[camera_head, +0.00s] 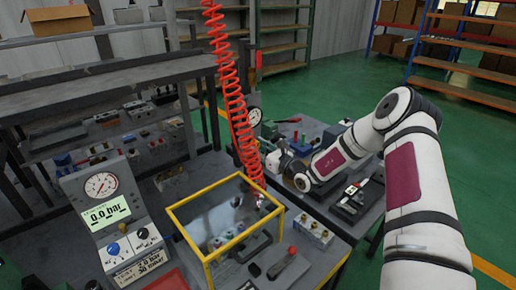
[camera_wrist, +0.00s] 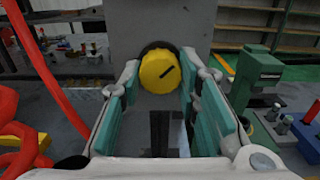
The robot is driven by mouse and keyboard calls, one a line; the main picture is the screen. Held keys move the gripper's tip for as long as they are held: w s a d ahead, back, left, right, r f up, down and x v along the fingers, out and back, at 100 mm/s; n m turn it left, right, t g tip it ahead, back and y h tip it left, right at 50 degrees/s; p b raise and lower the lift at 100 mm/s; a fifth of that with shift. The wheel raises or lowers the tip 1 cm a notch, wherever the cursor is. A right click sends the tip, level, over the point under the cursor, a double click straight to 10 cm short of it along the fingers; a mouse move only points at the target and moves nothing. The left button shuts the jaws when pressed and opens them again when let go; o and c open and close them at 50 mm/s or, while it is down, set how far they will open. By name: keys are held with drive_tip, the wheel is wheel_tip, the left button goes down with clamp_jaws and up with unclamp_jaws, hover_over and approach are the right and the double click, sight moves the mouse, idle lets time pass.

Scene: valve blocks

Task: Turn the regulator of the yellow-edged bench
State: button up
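A round yellow knob (camera_wrist: 158,72) with a black mark is on a grey panel (camera_wrist: 190,20), straight ahead in the wrist view. My gripper (camera_wrist: 163,80) is open, its teal-padded fingers on the left and right of the knob. I cannot tell whether the pads touch it. In the head view my gripper (camera_head: 276,163) is at the far bench, below a round dial gauge (camera_head: 254,116); the knob is hidden there. A clear box with yellow edges (camera_head: 190,198) stands on the nearer bench, beside a gauge panel (camera_head: 103,212) whose display reads 0.0 bar.
A red coiled hose (camera_head: 230,85) hangs left of my gripper and shows close at left in the wrist view (camera_wrist: 48,75). A green machine (camera_wrist: 250,80) stands to the right. Green floor is open to the right.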

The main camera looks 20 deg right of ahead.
drive_tip(key=shift+m, duration=0.4)
drive_tip(key=m, duration=0.3)
drive_tip(key=shift+m, duration=2.5)
drive_tip(key=o, duration=1.2)
drive_tip(key=shift+c, duration=0.2)
drive_tip(key=v, duration=1.2)
